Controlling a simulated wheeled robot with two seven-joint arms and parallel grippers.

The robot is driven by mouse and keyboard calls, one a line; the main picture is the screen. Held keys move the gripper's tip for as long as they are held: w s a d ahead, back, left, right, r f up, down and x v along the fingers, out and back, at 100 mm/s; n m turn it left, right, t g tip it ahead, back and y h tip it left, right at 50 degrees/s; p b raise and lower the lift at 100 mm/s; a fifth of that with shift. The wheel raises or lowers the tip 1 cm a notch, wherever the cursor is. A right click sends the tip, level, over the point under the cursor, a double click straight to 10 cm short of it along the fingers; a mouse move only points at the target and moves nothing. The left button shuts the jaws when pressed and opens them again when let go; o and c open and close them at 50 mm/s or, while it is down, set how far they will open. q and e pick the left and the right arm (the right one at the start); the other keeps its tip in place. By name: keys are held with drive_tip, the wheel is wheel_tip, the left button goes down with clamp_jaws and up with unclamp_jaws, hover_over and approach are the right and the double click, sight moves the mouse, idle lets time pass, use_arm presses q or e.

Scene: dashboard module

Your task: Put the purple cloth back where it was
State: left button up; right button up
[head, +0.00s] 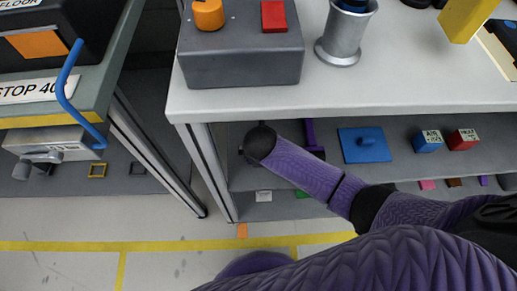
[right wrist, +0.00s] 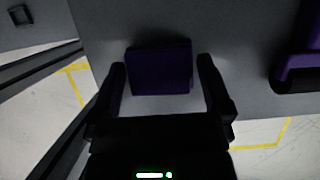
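A dark purple folded piece, which looks like the purple cloth (right wrist: 160,70), shows in the right wrist view against a grey surface. My right gripper (right wrist: 162,75) has its two dark fingers spread wide, one on each side of the cloth. Narrow gaps show between the cloth and the fingers, so it is not clamped. Whether the cloth rests on the surface is hard to tell. In the head view my right arm reaches in from the right toward the shelf under the table, and its gripper is hidden. My left gripper is not in view.
A purple object (right wrist: 302,60) stands right of the gripper. The shelf also holds a blue plate with a knob (head: 364,144), a blue block (head: 427,141) and a red block (head: 462,139). The tabletop (head: 420,75) and a table leg (head: 210,165) border the arm's space.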

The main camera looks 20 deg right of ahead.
drive_tip(key=p+v, duration=0.5)
drive_tip(key=v, duration=0.2)
drive_tip(key=shift+w+r+p, duration=0.15)
drive_tip(key=shift+p, duration=0.2)
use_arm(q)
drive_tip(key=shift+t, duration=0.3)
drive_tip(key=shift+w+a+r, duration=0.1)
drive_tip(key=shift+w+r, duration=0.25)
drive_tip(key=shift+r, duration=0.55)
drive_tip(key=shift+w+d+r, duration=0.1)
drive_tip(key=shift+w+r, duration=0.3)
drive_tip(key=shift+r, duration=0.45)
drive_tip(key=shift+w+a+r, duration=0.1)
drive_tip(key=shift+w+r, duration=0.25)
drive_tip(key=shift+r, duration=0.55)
